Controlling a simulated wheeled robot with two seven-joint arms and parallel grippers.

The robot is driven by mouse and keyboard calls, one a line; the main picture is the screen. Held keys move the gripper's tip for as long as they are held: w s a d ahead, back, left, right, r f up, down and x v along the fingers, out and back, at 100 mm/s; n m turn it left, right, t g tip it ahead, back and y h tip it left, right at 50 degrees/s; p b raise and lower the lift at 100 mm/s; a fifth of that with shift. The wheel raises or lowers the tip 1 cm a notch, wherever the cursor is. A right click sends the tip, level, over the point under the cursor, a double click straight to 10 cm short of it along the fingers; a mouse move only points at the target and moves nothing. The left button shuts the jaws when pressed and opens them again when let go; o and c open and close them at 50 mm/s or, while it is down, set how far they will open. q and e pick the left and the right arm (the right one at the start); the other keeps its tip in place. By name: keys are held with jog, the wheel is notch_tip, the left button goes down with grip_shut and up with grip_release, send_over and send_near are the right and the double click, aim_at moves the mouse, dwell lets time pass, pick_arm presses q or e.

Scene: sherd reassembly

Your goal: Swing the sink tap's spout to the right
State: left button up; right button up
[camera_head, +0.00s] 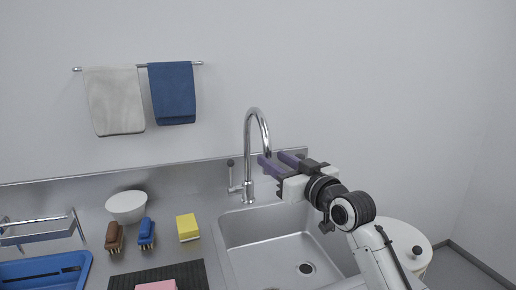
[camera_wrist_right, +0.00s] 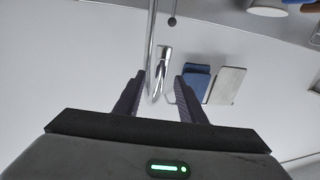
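The chrome sink tap (camera_head: 248,150) stands at the back edge of the sink (camera_head: 226,240), its tall curved spout (camera_head: 265,128) arching towards the front right over the basin. A small lever handle (camera_head: 231,172) is on its left side. My right gripper (camera_head: 277,161) is beside the hanging end of the spout, with its purple fingers apart. In the right wrist view the spout (camera_wrist_right: 163,56) shows between the two open fingers (camera_wrist_right: 157,98); I cannot tell whether either finger touches it. My left gripper is not in view.
On the counter left of the sink are a yellow sponge (camera_head: 187,227), two brushes, a white bowl (camera_head: 126,206), a dark mat (camera_head: 190,272) and a blue tub (camera_head: 40,272). A grey towel (camera_head: 114,100) and a blue towel (camera_head: 172,93) hang above. A white lidded bin (camera_head: 400,238) stands right.

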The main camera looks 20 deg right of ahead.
jog(key=x, duration=0.8)
grip_shut()
